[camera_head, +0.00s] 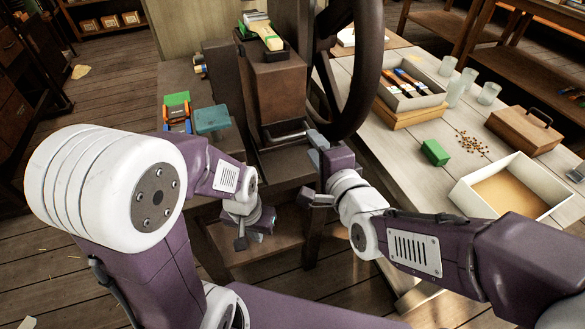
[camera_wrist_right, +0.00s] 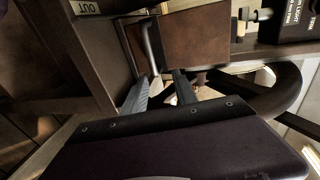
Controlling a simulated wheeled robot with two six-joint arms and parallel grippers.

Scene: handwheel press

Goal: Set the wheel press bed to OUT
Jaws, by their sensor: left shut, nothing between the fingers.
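The wheel press is a brown-black body (camera_head: 276,95) with a large dark handwheel (camera_head: 372,70) on its right. A metal bar handle (camera_head: 284,136) runs across the lower front of its block; it also shows in the right wrist view (camera_wrist_right: 150,42). A label reading OUT (camera_wrist_right: 88,7) is on the press frame at the upper left of the wrist view. My right gripper (camera_wrist_right: 162,78) is open, its two fingers pointing toward the handle's end; whether they touch it I cannot tell. My left gripper (camera_head: 240,238) is shut and empty, low and left of the press front.
The right table holds a tray of brushes (camera_head: 408,88), a green block (camera_head: 435,153), a white open box (camera_head: 512,186), a wooden case (camera_head: 524,130) and cups (camera_head: 488,93). A teal block (camera_head: 211,119) sits left of the press.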

